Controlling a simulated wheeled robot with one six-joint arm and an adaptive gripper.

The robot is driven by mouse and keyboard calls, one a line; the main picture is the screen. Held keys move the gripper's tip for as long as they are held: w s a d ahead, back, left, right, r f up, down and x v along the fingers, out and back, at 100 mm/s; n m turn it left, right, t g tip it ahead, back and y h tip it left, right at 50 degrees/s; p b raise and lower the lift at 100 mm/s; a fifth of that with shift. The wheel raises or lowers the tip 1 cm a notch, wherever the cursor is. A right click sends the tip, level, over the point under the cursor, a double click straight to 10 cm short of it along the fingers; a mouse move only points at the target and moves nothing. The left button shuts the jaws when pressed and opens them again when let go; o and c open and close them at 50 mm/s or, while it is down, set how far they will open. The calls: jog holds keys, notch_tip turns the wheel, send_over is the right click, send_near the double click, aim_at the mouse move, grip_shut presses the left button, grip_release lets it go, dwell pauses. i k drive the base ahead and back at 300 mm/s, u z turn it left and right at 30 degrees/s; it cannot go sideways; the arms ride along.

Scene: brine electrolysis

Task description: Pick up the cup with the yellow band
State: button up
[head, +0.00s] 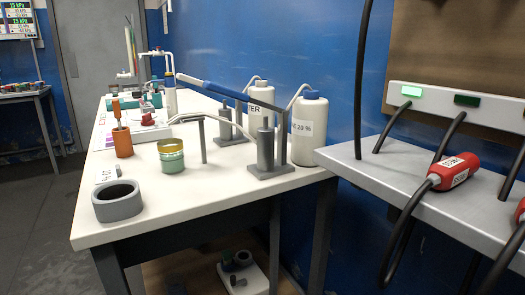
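My gripper is not in view.
Grey stands (266,150) and white bottles (308,130) are to the cup's right. A long blue-handled rod (209,88) slopes above and behind it. The tabletop in front of the cup is clear. A grey shelf with black cables and a red connector (455,172) is at right.

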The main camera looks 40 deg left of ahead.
aim_at(171, 151)
jog(key=z, duration=1.6)
jog(key=k, duration=2.55)
jog(key=u, duration=0.35)
